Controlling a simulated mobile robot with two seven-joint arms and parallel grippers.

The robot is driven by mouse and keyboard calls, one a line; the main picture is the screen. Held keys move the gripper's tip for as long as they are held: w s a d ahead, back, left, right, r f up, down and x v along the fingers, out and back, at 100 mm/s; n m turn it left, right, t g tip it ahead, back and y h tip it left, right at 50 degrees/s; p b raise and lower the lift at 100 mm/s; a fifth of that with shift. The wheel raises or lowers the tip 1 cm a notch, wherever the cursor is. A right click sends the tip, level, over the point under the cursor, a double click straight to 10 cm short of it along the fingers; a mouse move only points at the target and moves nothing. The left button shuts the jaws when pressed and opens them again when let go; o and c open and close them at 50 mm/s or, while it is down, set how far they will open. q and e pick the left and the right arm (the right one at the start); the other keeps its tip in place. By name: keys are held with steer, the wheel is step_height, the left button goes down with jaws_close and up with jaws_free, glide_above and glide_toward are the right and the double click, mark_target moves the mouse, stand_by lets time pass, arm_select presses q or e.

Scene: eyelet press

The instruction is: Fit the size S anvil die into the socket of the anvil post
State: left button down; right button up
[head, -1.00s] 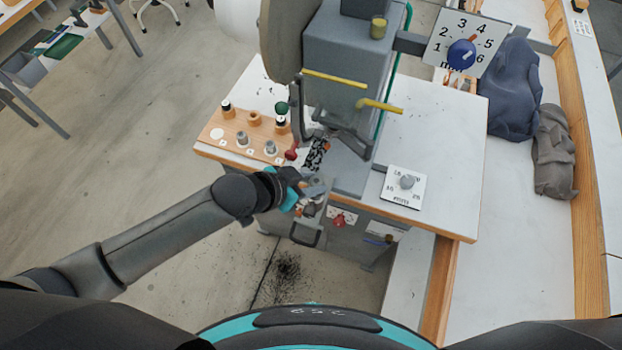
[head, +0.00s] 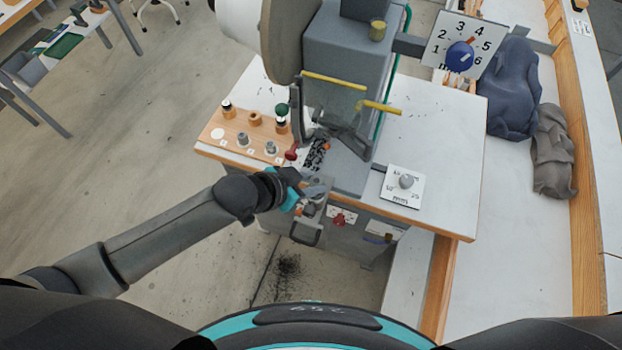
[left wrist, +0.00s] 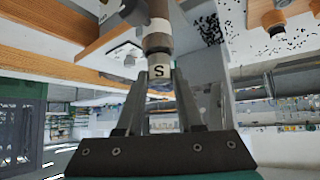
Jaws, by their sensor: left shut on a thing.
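My left gripper (head: 314,189) is at the front of the press, over the front edge of the bench. In the left wrist view, which looks upside down, the left gripper (left wrist: 160,82) is shut on the size S anvil die (left wrist: 159,71), a small pale cylinder marked with a black S. A brown and grey upright post (left wrist: 157,42), apparently the anvil post, is in line with the die on its far side from my palm. I cannot tell whether the die touches the post or sits in its socket. My right gripper is not in view.
A wooden board (head: 219,145) with several dies and knobs stands left on the bench. The grey press body (head: 345,50) rises behind my gripper. Small black pieces (head: 317,154) lie beside it.

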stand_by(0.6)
arm_select(q)
steer(key=shift+f+b, duration=0.35)
steer(key=shift+f, duration=0.55)
steer(key=shift+c, duration=2.3)
jaws_free()
steer(key=shift+r, duration=0.1)
